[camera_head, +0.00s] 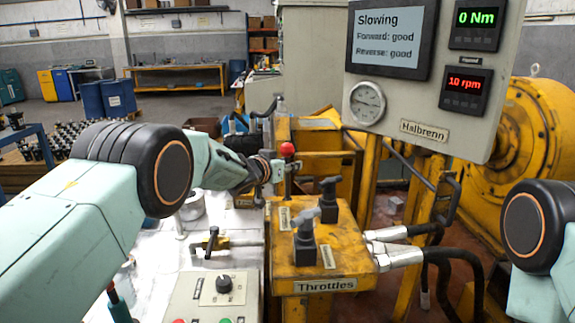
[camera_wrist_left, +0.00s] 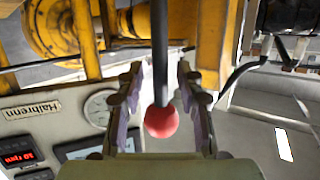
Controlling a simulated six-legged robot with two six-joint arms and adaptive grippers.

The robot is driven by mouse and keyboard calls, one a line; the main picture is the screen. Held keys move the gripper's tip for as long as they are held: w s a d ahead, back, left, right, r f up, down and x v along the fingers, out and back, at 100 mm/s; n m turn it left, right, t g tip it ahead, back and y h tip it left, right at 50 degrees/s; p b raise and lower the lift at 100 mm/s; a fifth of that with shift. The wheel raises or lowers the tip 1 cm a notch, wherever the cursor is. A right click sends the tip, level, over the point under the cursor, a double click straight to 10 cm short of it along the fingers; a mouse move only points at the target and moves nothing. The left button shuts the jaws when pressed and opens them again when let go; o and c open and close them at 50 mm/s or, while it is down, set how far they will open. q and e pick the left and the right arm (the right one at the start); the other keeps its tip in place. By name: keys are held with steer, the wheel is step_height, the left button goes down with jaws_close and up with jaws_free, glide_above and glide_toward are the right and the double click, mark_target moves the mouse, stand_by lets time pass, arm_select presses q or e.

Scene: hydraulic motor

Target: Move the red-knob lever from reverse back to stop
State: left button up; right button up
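The red-knob lever (camera_head: 287,149) stands upright at the back of the yellow throttle block, its red ball on a dark stem. My left gripper (camera_head: 272,168) reaches in from the left and is at the lever, just below the ball. In the left wrist view the red knob (camera_wrist_left: 161,121) and dark stem lie between the two fingers of my left gripper (camera_wrist_left: 160,108). The fingers are apart, with a narrow gap visible on each side of the knob. Lever position labels cannot be read. My right gripper is out of view; only part of my right arm shows.
Two dark-handled throttles (camera_head: 305,232) stand on the yellow block (camera_head: 345,262) in front of the lever. The panel screen (camera_head: 388,38) reads "Slowing", "Forward: good", "Reverse: good"; the readouts show 0 Nm and 10 rpm (camera_head: 465,85). Hoses (camera_head: 410,235) leave the block on the right.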

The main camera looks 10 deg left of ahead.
arm_select(q)
steer(key=v, duration=1.2)
stand_by(0.3)
